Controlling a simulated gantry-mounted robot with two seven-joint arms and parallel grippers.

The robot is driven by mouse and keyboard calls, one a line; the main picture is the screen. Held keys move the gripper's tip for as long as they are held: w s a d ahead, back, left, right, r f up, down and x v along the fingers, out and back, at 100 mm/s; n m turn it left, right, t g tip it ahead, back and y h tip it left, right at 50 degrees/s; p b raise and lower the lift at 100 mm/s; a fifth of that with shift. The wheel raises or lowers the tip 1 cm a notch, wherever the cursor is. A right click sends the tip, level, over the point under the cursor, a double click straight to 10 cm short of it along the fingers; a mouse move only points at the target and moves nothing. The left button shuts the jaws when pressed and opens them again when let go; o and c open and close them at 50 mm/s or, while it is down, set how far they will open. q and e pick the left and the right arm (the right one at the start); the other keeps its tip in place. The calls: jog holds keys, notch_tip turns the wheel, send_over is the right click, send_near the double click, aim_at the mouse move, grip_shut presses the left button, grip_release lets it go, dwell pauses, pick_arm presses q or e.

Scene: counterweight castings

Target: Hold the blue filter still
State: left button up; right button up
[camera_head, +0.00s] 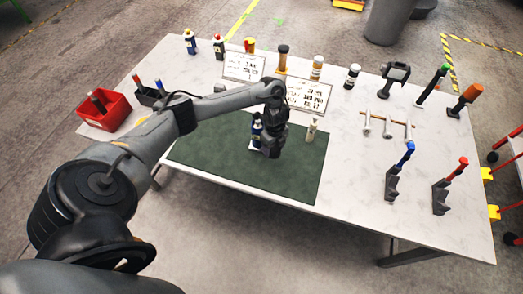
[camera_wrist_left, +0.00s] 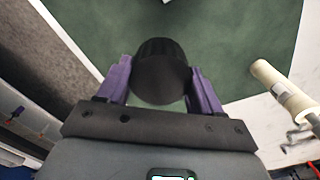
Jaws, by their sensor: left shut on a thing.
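The blue filter (camera_head: 256,129) stands on the green mat (camera_head: 205,152), with a dark top and a pale part low down in the head view. My left gripper (camera_head: 265,146) is right beside it and partly hides it. In the left wrist view, my left gripper (camera_wrist_left: 160,85) has its purple fingers on both sides of a round black-topped cylinder, the filter (camera_wrist_left: 162,72) seen from above. The fingers are shut on it. Its blue side is hidden in that view. My right gripper is not in view.
A cream cylinder (camera_head: 311,131) stands on the mat to the right, also in the left wrist view (camera_wrist_left: 281,90). White sign cards (camera_head: 308,96) stand behind. A red bin (camera_head: 104,112) is at the left. Stands with blue (camera_head: 405,156) and red-tipped (camera_head: 460,168) tools are at right.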

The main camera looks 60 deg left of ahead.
pick_arm(q)
jog(key=w+d+r+p, duration=0.1)
jog(key=w+d+r, duration=0.2)
jog(key=w, duration=0.1)
jog(key=shift+w+r, duration=0.35)
